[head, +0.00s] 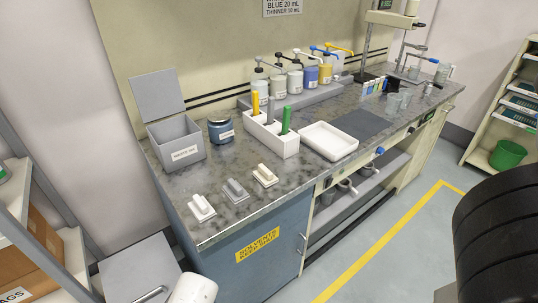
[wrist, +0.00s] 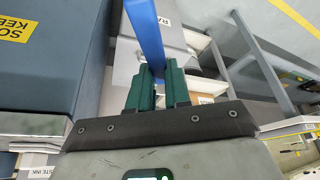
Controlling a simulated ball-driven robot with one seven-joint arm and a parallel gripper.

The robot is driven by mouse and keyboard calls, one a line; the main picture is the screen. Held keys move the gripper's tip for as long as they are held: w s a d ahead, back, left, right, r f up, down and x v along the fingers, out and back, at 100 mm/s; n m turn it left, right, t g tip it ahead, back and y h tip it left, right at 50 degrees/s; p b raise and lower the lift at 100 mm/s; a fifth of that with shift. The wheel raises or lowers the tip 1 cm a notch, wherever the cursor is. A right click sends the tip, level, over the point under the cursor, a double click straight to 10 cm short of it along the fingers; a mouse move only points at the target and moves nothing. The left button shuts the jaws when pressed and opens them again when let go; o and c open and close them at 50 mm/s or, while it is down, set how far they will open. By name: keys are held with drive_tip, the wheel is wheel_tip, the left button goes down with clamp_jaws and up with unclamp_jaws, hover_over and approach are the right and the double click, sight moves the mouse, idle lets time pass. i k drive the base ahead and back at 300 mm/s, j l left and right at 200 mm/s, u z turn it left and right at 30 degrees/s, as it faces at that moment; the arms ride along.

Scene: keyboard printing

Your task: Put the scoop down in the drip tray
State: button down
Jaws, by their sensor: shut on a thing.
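My gripper (wrist: 154,88) shows in the wrist view with its green fingers shut on the blue handle of the scoop (wrist: 145,35). The handle runs up out of the top of that view, so the scoop's far end is hidden. The head view does not clearly show the gripper or the held scoop. A shallow white tray (head: 318,150), which looks like the drip tray, lies on the bench in the head view. It is empty and stands apart from the gripper. To its left is a white holder (head: 288,149) with yellow and green handles upright in it.
A dark mat (head: 360,123) lies right of the tray. Pump bottles (head: 326,73) stand behind. A blue jar (head: 220,130) and an open grey waste bin (head: 178,152) are at the left. Three small handled blocks (head: 235,189) line the front edge. The blue cabinet (wrist: 50,75) is close in the wrist view.

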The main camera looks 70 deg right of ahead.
sight(318, 138)
drive_tip(key=k+j+z, duration=0.15)
drive_tip(key=z, duration=0.9)
